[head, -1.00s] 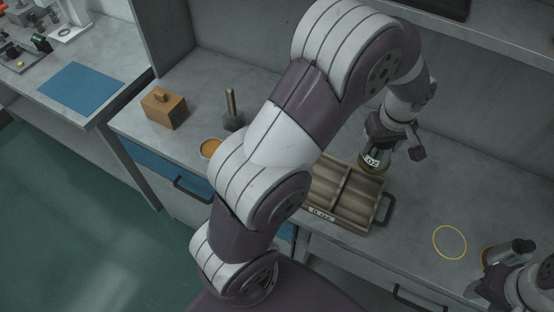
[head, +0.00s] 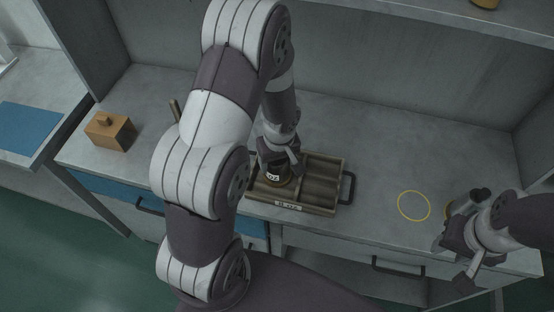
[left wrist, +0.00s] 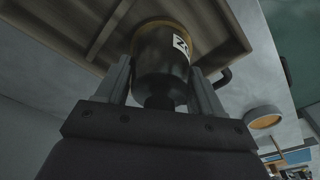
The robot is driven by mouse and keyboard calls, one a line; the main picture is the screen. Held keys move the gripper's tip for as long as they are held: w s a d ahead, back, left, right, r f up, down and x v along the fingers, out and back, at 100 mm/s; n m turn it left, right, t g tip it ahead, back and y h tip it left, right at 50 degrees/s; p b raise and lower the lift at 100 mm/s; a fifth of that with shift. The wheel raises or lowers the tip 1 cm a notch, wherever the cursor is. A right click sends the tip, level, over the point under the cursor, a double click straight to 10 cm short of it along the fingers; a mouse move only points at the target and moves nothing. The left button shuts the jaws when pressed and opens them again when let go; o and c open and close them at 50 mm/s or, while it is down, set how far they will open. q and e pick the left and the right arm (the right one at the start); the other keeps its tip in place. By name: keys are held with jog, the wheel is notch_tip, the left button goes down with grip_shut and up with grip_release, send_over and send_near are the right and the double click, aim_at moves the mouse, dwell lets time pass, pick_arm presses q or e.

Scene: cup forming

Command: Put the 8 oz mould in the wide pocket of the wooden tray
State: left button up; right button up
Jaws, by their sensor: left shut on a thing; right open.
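My left gripper (head: 277,165) is shut on a dark cylindrical mould (head: 273,176) with a brassy rim and a white label. Only "OZ" is readable on the label; the number is not clear. The mould is over the left part of the wooden tray (head: 290,208), and I cannot tell whether it touches the floor. In the left wrist view the mould (left wrist: 160,58) sits between both fingers (left wrist: 162,95), its rim end toward the tray (left wrist: 225,30). My right gripper (head: 455,232) is open at the right, beside a grey metal cylinder (head: 482,194).
The tray has dividers and a dark handle (head: 347,188) at its right. A yellow ring (head: 413,205) lies on the bench. A wooden block with a knob (head: 110,131) stands at the left. A round tan-topped vessel (left wrist: 264,118) shows in the left wrist view.

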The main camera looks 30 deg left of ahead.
aim_at(279, 164)
pick_arm(q)
jog(key=shift+a, duration=0.1)
jog(key=shift+f, duration=0.15)
jog(key=o, duration=1.5)
jog(key=shift+r, duration=0.45)
notch_tip(279, 164, up, 11)
jog(key=s+d+p, duration=0.1)
jog(key=d, duration=0.1)
jog(key=s+d+m, duration=0.1)
jog(key=s+m, duration=0.1)
jog(key=m, duration=0.1)
jog(key=s+d+m, duration=0.1)
jog(key=s+m, duration=0.2)
jog(key=s+d+r+m+h, duration=0.1)
jog(key=s+m, duration=0.2)
jog(key=shift+d+m, duration=0.3)
